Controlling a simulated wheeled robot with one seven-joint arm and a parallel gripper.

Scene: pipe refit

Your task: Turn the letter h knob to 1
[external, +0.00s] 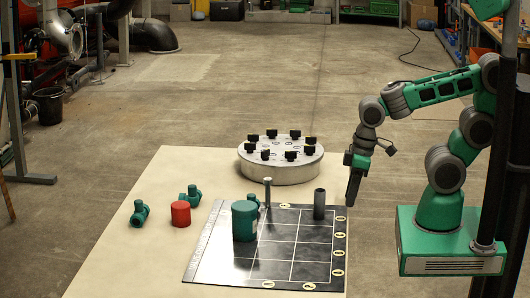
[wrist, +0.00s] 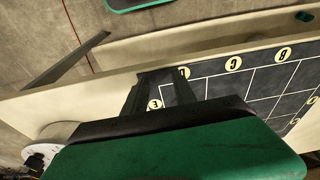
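A round grey disc (external: 281,171) stands at the back of the table and carries several black knobs (external: 293,154) in a ring. I cannot read the letters beside them, so I cannot tell which is the h knob. In the wrist view part of the disc (wrist: 58,131) shows at the lower left, with a knob (wrist: 36,159) on it. My gripper (external: 353,198) points down to the right of the disc, beside the table's right edge, apart from every knob. In the wrist view my gripper (wrist: 158,105) has its fingers spread with nothing between them.
A black gridded board (external: 268,270) with round letter labels lies in front of the disc. On it stand a green cylinder (external: 244,222), a grey tube (external: 319,204) and a thin post (external: 267,192). A red cylinder (external: 181,214) and green pipe fittings (external: 139,213) lie to the left.

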